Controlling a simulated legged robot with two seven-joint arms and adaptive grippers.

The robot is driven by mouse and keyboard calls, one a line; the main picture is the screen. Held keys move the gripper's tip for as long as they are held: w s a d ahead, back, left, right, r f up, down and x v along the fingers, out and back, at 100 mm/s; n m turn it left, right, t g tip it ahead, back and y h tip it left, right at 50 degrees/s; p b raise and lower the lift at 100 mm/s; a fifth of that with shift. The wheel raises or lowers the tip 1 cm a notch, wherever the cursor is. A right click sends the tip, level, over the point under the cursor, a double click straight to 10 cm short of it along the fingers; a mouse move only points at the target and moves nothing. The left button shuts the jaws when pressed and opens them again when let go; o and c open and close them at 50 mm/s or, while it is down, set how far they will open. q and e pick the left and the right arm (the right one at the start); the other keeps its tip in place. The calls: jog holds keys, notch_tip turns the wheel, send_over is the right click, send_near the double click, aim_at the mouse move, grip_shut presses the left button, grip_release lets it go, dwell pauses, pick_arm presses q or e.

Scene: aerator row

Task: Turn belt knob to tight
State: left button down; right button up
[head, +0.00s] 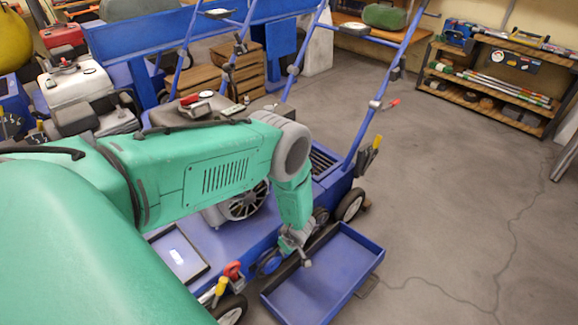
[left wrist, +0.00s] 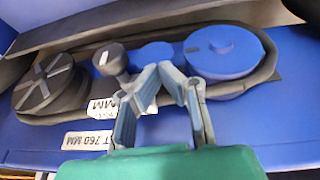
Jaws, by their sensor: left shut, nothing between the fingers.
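My left gripper (head: 293,240) reaches down to the side of a blue machine (head: 215,245), the aerator, just behind its blue tray. In the left wrist view its fingers (left wrist: 173,72) are shut and empty. My right gripper is out of view.
The blue tray (head: 369,263) juts out beside the machine, close to the gripper. Red and yellow handles (head: 226,279) stand near its left. Blue handle bars (head: 380,95) rise behind. A shelf (head: 490,95) stands far right. The floor (head: 450,220) at right is clear.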

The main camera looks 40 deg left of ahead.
pick_arm(q)
jog(key=shift+d+r, duration=0.15)
jog(key=f+p, duration=0.1)
jog(key=p, duration=0.1)
jog(key=s+t+p, duration=0.1)
jog(key=p, duration=0.1)
jog(key=shift+f+t, duration=0.3)
jog(key=shift+f, duration=0.1)
jog(key=shift+r, duration=0.2)
jog(key=shift+r+p, duration=0.8)
